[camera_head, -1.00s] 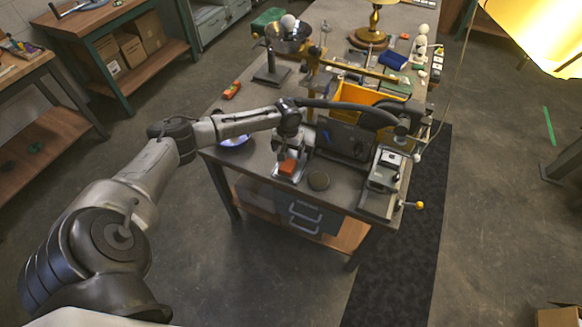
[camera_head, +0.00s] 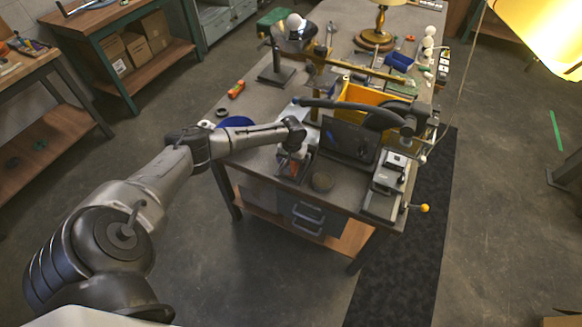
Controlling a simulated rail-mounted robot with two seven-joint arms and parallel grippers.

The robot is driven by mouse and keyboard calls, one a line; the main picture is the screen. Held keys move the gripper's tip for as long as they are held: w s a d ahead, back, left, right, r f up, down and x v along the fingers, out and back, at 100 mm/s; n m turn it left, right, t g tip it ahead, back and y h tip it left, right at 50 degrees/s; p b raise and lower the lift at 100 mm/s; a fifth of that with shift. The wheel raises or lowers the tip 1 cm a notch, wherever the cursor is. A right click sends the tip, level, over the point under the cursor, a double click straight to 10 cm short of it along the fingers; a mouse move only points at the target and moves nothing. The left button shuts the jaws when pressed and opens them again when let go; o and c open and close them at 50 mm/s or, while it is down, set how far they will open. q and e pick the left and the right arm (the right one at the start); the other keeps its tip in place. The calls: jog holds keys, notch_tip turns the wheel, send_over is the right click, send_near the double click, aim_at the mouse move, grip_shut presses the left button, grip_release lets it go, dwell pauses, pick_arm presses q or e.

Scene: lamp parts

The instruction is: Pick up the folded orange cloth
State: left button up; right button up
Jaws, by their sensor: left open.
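My left arm reaches in from the left to the near edge of the workbench. My left gripper (camera_head: 292,168) points down there and is open. The folded orange cloth lies right under the gripper and is now almost wholly hidden by it; only a little reddish orange shows around the fingers. I cannot tell whether the fingers touch the cloth. My right gripper is not in view.
A dark round disc (camera_head: 322,181) lies just right of the gripper. A dark upright panel (camera_head: 349,140) and a yellow bin (camera_head: 362,97) stand behind it. A blue plate (camera_head: 236,122) lies behind the forearm. A grey device (camera_head: 385,185) sits at the right edge.

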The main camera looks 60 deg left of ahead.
aim_at(295, 164)
pick_arm(q)
jog(key=c, duration=1)
jog(key=shift+r, duration=0.55)
jog(key=r, duration=0.2)
jog(key=d+r+p, duration=0.1)
jog(key=shift+w+r, duration=0.2)
jog(key=shift+r, duration=0.15)
jog(key=w+d+r, duration=0.1)
jog(key=d+r, duration=0.1)
jog(key=d, duration=0.1)
jog(key=w+d+r, duration=0.2)
jog(key=d, duration=0.1)
jog(key=w+d+r, duration=0.1)
jog(key=d+r, duration=0.1)
jog(key=d, duration=0.1)
jog(key=shift+w+d+r+p, duration=0.15)
jog(key=shift+w+d+p, duration=0.15)
jog(key=shift+w, duration=0.1)
jog(key=o, duration=0.4)
jog(key=shift+c, duration=1.6)
